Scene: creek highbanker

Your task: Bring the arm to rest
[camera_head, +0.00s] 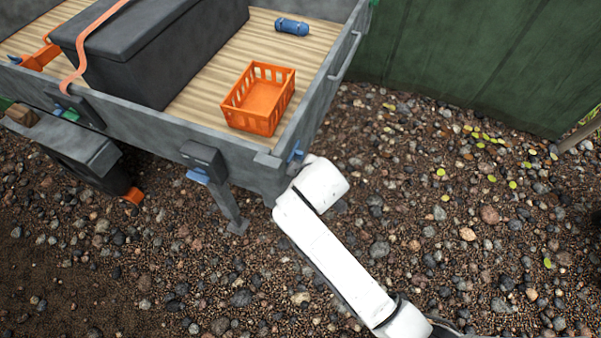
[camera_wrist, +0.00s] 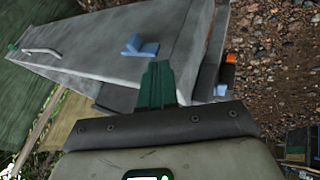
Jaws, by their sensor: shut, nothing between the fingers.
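In the head view my white arm (camera_head: 330,252) reaches up from the lower right to a bent joint near the corner of a grey trailer (camera_head: 330,90). My gripper is not visible in that view. In the wrist view my gripper (camera_wrist: 157,70) shows as dark green fingers, shut together and empty. Behind the fingers is the trailer's grey wall (camera_wrist: 95,50) with a blue latch (camera_wrist: 140,46). I cannot tell how far the fingers are from the wall.
On the trailer's wooden bed are an orange crate (camera_head: 258,98), a blue object (camera_head: 292,26) and a dark grey box (camera_head: 150,45) under an orange strap (camera_head: 88,45). A green wall or sheet (camera_head: 480,60) stands at the back right. Stony ground (camera_head: 480,220) lies open at the right.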

